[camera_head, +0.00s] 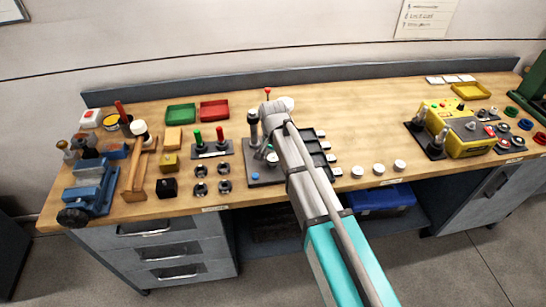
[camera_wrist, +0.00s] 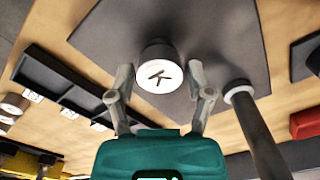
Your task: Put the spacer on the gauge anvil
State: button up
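A white round face marked K (camera_wrist: 158,76) tops a short dark cylinder on a grey plate (camera_wrist: 205,35) in the wrist view. It looks like the spacer on the gauge anvil, but I cannot tell where spacer and anvil meet. My gripper (camera_wrist: 160,72) has a finger on each side of it, with a small gap visible at both sides, so the fingers look open. The gauge's grey base plate (camera_head: 262,174) shows left of my arm.
A dark post with a pale collar (camera_wrist: 240,91) stands close beside my right finger. A black compartment tray (camera_head: 317,153) lies right of the gauge. Several white-topped discs (camera_head: 378,168) stand near the front edge. Bare bench (camera_head: 355,120) lies behind them.

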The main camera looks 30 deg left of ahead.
aim_at(273, 157)
jog(key=shift+o, duration=0.7)
jog(key=shift+r, duration=0.1)
notch_tip(273, 157, up, 12)
jog(key=p, duration=1.2)
dwell(0.8)
jog(key=s+d, duration=0.2)
jog(key=d, duration=2.1)
jog(key=s+d, duration=0.2)
jog(key=d, duration=2.2)
jog(key=shift+d, duration=0.35)
